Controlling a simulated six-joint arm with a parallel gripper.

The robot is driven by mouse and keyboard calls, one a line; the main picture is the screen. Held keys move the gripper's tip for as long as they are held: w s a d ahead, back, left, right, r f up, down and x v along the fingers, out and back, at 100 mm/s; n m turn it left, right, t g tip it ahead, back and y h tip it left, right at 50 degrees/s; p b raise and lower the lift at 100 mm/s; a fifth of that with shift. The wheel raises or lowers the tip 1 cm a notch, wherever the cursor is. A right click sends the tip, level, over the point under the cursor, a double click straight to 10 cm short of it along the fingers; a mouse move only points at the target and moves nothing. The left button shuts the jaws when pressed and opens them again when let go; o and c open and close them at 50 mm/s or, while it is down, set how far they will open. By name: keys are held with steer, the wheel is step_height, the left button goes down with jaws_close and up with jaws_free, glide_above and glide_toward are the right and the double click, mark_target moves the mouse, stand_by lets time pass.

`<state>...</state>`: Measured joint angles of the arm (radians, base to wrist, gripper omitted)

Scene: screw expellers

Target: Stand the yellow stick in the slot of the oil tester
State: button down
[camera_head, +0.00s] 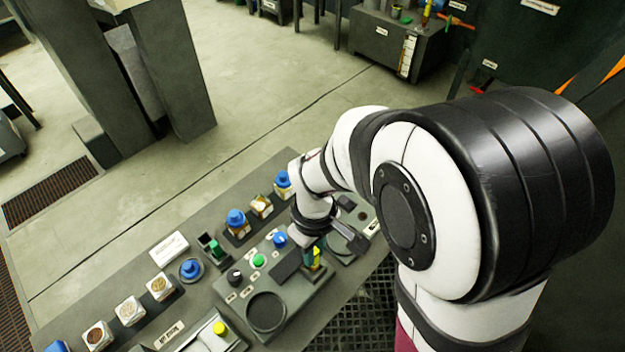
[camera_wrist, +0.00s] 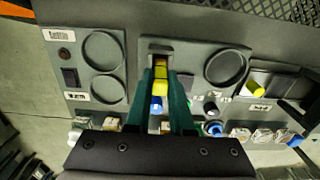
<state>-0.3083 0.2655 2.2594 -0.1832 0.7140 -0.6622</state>
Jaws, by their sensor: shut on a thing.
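The yellow stick (camera_wrist: 160,88) is between the two green fingers of my gripper (camera_wrist: 162,74) in the wrist view, with an orange-red part at its far end. In the head view the stick (camera_head: 317,256) shows as a small yellow patch beside my gripper (camera_head: 315,262), low over the oil tester. The oil tester (camera_wrist: 192,52) is a grey panel with a round recess and knobs; it also shows in the head view (camera_head: 290,292). The stick's end is at the tester's slot area (camera_wrist: 160,48). I cannot tell whether it is inside the slot.
A blue knob (camera_head: 280,240), a green knob (camera_head: 259,261) and a black knob (camera_head: 234,277) are near the gripper. Blue-capped bottles (camera_head: 237,222) stand behind. A separate yellow-topped thing (camera_head: 220,328) is at the front left. A panel with two round recesses (camera_wrist: 104,52) lies alongside.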

steer(key=shift+f, duration=0.15)
steer(key=shift+f, duration=0.8)
steer(key=shift+f, duration=0.1)
steer(key=shift+f, duration=0.45)
stand_by(0.4)
steer(key=c, duration=0.7)
jaws_free()
